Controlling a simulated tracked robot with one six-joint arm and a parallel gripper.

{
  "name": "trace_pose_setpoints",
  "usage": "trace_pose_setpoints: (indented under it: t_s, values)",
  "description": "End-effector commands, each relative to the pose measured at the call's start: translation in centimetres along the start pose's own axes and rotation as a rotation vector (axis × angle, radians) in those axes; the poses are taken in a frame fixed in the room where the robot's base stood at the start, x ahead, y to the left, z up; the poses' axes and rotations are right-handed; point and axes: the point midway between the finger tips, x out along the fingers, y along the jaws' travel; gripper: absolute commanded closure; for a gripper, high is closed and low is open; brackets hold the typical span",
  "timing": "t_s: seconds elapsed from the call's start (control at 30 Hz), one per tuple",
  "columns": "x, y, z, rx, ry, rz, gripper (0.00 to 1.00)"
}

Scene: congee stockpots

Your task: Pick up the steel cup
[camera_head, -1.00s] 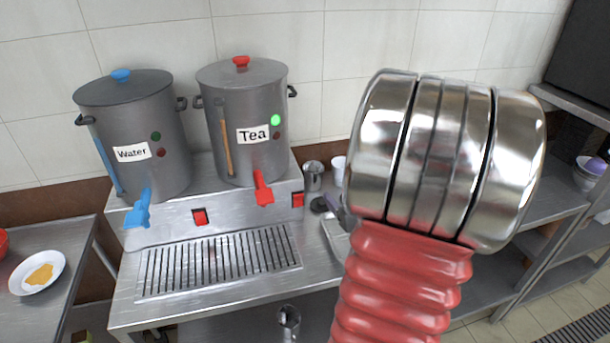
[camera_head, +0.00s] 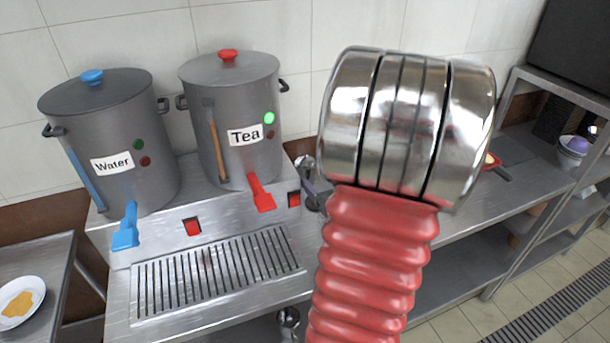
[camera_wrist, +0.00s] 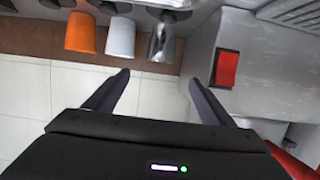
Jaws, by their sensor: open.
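The steel cup (camera_wrist: 161,38) is a shiny metal cup at the top middle of the wrist view, beside a white cup (camera_wrist: 121,38). In the head view the steel cup (camera_head: 305,165) stands at the back of the counter right of the Tea pot, partly hidden. My gripper (camera_wrist: 159,78) is open and empty. Its two dark fingers point toward the cup, which lies beyond the tips, between their directions and apart from them. In the head view my arm hides most of the gripper.
An orange cup (camera_wrist: 81,33) stands beside the white one. The Tea pot (camera_head: 232,120) and Water pot (camera_head: 110,140) stand on a steel base with red switches (camera_head: 293,199), one close to my right-hand finger in the wrist view (camera_wrist: 225,68). A slotted drip tray (camera_head: 215,275) lies in front.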

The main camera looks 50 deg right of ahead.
Motion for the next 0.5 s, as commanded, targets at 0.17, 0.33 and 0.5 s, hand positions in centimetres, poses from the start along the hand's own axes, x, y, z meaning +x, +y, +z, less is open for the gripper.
trace_pose_setpoints:
  t_s: [0.17, 0.33, 0.5]
  values:
    - [1.9, -0.1, 0.1, 0.001, -0.002, -0.003, 0.23]
    - [4.2, -0.1, 0.1, 0.000, -0.003, -0.003, 0.23]
    - [6.4, -0.1, 0.0, 0.000, 0.000, -0.003, 0.23]
